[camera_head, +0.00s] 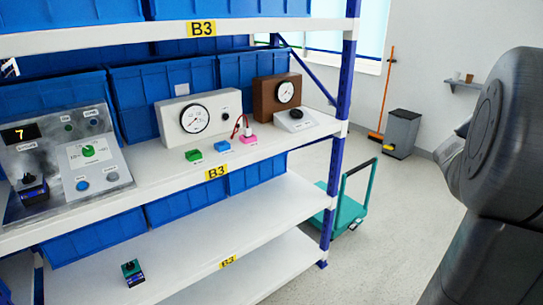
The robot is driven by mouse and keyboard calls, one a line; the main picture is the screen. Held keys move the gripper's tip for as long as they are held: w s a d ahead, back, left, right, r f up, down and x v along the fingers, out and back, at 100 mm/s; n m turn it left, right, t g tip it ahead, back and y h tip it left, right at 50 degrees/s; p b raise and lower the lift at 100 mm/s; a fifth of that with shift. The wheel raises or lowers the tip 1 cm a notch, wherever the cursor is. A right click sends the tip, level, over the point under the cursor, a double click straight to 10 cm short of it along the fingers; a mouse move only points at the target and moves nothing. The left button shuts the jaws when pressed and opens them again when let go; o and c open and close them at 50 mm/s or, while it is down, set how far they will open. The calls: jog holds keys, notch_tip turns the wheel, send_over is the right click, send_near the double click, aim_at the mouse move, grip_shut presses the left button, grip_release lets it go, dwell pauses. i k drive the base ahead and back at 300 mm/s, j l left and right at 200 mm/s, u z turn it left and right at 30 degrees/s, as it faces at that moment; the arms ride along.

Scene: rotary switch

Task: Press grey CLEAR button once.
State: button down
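A grey control panel (50,165) stands on the middle shelf at the far left. The small labels are too blurred to read, so I cannot confirm which one says CLEAR. Two small dark round parts are along the panel's top. My gripper is out of view; only dark arm links show at the right, apart from the panel.
The white shelf (150,178) also holds a white gauge box (170,125), a brown gauge box (266,92) and small green, blue and pink blocks. A blue post (338,120) ends the rack. Beyond stand a teal cart (347,212) and a grey bin (402,130); the floor between is clear.

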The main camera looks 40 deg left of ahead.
aim_at(112, 175)
jog(key=u, duration=3.15)
jog(key=i, duration=0.95)
